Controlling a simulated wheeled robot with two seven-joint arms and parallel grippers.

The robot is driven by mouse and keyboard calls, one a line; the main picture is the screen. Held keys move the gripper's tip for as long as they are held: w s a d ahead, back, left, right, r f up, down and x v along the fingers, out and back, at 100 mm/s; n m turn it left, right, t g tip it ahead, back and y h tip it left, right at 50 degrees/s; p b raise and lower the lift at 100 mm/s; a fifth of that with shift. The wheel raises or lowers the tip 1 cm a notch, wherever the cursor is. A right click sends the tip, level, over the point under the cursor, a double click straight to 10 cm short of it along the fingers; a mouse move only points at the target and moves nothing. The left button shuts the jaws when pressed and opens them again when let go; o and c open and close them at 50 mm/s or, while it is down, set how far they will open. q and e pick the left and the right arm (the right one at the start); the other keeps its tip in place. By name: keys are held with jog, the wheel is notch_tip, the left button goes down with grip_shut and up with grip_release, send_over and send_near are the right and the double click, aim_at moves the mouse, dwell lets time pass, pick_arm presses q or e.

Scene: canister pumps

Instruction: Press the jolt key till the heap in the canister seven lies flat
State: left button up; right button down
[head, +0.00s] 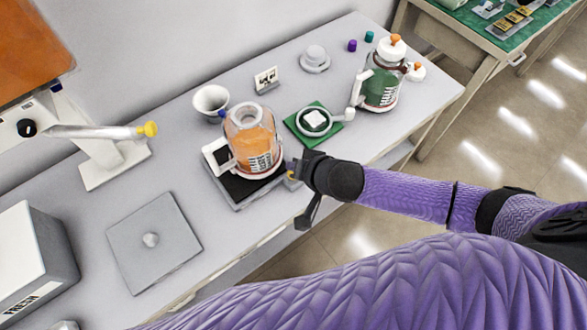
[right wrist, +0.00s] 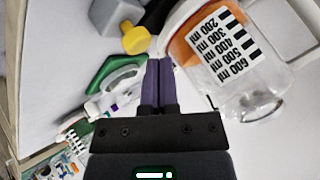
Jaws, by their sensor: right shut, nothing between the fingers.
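A clear canister (head: 252,140) with orange fill and a striped label stands on a dark platform (head: 242,190). I cannot read a seven on it, nor tell whether the fill's top is heaped or flat. In the right wrist view the canister (right wrist: 250,100) is at the upper right, its label showing ml marks. My right gripper (head: 289,167) is at the right side of the canister and platform. In the wrist view its fingers (right wrist: 160,65) are shut and empty. A yellow knob (right wrist: 135,39) lies just beyond the fingertips; whether it is the jolt key is unclear. My left gripper is out of view.
Right of the canister are a green mat (head: 293,130) with a white ringed dish and a canister (head: 381,85) with green fill. A white bowl (head: 210,99) stands behind.

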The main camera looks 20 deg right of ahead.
jog(key=shift+f, duration=0.35)
jog(key=shift+f+b, duration=0.6)
jog(key=shift+f, duration=0.15)
dwell(0.7)
jog(key=shift+r, duration=0.15)
jog(key=shift+r+p, duration=0.5)
jog(key=shift+p, duration=0.2)
jog(key=shift+r+p, duration=0.55)
jog(key=shift+p, duration=0.05)
